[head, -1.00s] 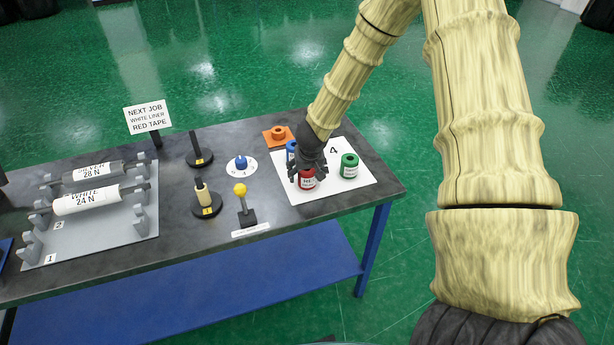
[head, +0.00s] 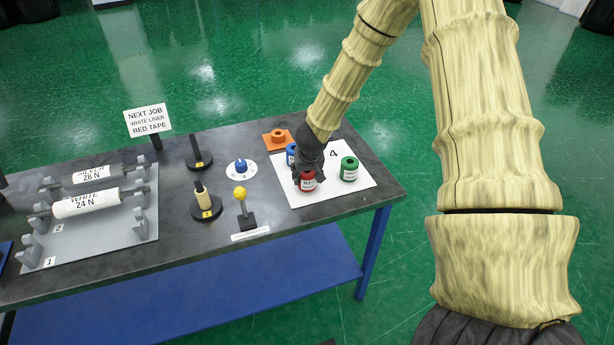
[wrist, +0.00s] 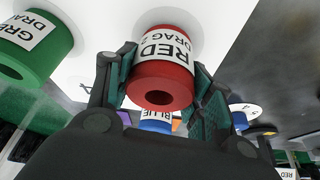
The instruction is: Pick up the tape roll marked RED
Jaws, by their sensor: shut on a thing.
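The tape roll marked RED (head: 307,182) stands upright on the white sheet numbered 4 (head: 334,197). In the wrist view the red roll (wrist: 160,80) sits between both fingers, its label reading RED DRAG and its hollow end facing the camera. My gripper (head: 307,172) is shut on the red roll; it also shows in the wrist view (wrist: 158,85), with a finger pad against each side. The roll appears still at sheet level; I cannot tell any gap beneath it.
A green roll (head: 349,169) stands close on the right. A blue roll (head: 291,153) is just behind, partly hidden by my gripper. An orange piece (head: 278,137) lies at the back. A yellow-knobbed lever (head: 241,204) and posts (head: 204,203) stand to the left.

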